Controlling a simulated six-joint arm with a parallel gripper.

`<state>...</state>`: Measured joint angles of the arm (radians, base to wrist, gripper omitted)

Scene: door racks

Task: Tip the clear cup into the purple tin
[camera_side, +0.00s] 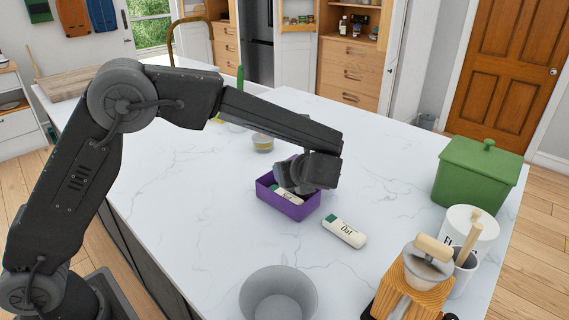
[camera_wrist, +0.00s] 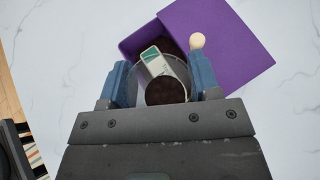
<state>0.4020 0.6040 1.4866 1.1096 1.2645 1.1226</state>
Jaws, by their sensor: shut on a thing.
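My gripper (camera_side: 297,180) is low over the purple tin (camera_side: 284,207). In the wrist view my gripper (camera_wrist: 160,70) has its blue fingers shut on the sides of the clear cup (camera_wrist: 134,88). The cup is see-through and its outline is faint; it appears tilted toward the tin (camera_wrist: 240,50). A dark brown round piece (camera_wrist: 166,91) and a white bar with a green end (camera_wrist: 160,66) show between the fingers; I cannot tell which lie in the cup and which in the tin. In the side view a white bar (camera_side: 290,197) shows inside the tin, and the cup is mostly hidden.
A white and green "Oat" bar (camera_side: 344,232) lies right of the tin. A pale ball (camera_wrist: 197,41) shows by the right finger. A grey bowl (camera_side: 278,295), wooden tool block (camera_side: 408,285), white pot (camera_side: 480,228) and green canister (camera_side: 478,175) stand around. The counter behind is mostly clear.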

